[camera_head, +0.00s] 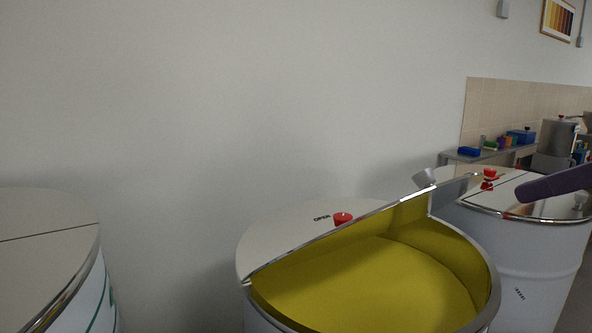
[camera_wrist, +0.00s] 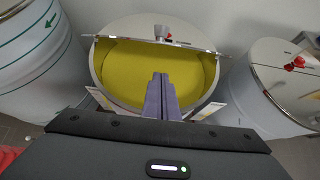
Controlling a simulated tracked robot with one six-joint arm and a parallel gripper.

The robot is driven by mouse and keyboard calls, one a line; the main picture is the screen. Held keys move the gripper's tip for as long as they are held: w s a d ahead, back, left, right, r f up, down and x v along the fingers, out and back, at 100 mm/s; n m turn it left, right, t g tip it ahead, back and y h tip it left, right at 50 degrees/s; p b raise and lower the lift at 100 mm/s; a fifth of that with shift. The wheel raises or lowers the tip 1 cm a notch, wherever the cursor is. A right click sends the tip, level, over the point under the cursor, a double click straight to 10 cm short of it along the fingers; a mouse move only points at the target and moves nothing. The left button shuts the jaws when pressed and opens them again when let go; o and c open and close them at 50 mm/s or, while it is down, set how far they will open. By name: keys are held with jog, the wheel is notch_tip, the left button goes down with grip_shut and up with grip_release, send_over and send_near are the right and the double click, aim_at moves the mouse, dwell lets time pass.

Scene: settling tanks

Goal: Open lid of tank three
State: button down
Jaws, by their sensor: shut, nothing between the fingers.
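The middle tank (camera_head: 262,308) is white and round, and its front half is uncovered, showing a yellow interior. Its pale lid (camera_head: 285,238) covers the back half, with a bright metal edge running across the opening. A red knob (camera_head: 343,218) and lettering that appears to read "OPEN" show there. A grey handle-like piece (camera_head: 425,177) sticks up near the edge's far end. The wrist view also shows this tank (camera_wrist: 212,75). My purple gripper (camera_wrist: 160,78) is shut and empty, seen over the yellow opening. No tank number is readable.
A second tank (camera_head: 530,250) with a shut-looking lid and red knob stands to the right. Another lidded tank (camera_head: 45,225) stands at the left. A bench (camera_head: 460,157) with coloured items is at the far right. A bare wall stands behind.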

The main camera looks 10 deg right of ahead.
aim_at(454, 185)
jog(key=shift+w, duration=0.1)
dwell(0.3)
jog(key=shift+w+a+f, duration=0.5)
jog(key=shift+w+a, duration=0.15)
jog(key=shift+w, duration=1.1)
jog(key=shift+w+a+f, duration=0.55)
jog(key=shift+w+a, duration=0.05)
jog(key=shift+w, duration=1.1)
jog(key=shift+w+a+f, duration=0.5)
jog(key=shift+w+a, duration=0.15)
jog(key=shift+w, duration=1.1)
jog(key=shift+r, duration=0.1)
